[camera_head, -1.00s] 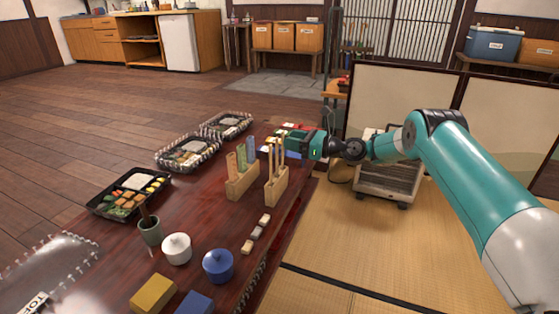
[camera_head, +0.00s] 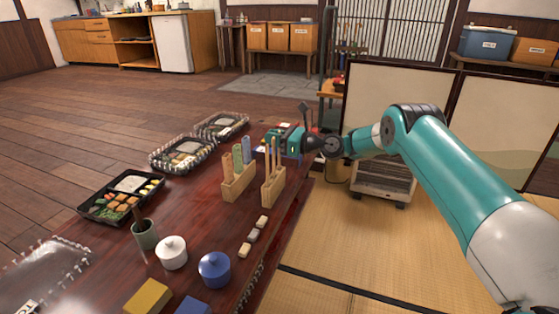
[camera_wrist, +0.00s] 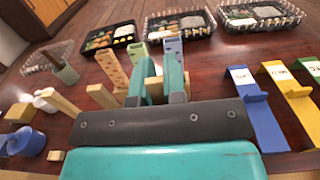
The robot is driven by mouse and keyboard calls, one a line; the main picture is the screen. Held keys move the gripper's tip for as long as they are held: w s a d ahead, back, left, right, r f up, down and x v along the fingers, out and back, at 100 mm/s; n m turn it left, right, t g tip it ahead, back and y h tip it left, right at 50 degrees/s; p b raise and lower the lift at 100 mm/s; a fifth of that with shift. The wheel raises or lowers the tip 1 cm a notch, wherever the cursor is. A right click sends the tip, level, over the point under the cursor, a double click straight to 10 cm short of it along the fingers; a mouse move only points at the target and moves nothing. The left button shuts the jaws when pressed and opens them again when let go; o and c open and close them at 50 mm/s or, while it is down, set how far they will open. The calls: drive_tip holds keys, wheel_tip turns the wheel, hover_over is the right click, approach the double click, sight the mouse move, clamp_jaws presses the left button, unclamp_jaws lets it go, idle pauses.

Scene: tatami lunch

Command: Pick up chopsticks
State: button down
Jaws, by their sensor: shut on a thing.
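Several tan chopsticks (camera_head: 273,153) stand upright in a wooden holder (camera_head: 272,188) near the right edge of the dark red table. My gripper (camera_head: 276,141) is at their upper part, reaching in from the right. In the wrist view, the two teal fingers of my gripper (camera_wrist: 155,86) are close together around a tan wooden stick (camera_wrist: 153,90), seen nearly end-on. Other tan sticks (camera_wrist: 62,104) show to the left of the fingers. How many chopsticks are between the fingers is hidden. I cannot see a lift out of the holder.
A second wooden holder (camera_head: 238,183) with patterned tan, green and blue upright pieces stands just left. Lunch boxes (camera_head: 182,152) line the table's far left. White (camera_head: 172,253) and blue (camera_head: 214,269) lidded pots and small rests (camera_head: 254,235) are nearer. Labelled blue and yellow stands (camera_wrist: 262,115) are right.

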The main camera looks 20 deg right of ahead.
wheel_tip(320, 180, up, 28)
drive_tip(key=p, duration=1.9)
drive_tip(key=shift+r, duration=0.25)
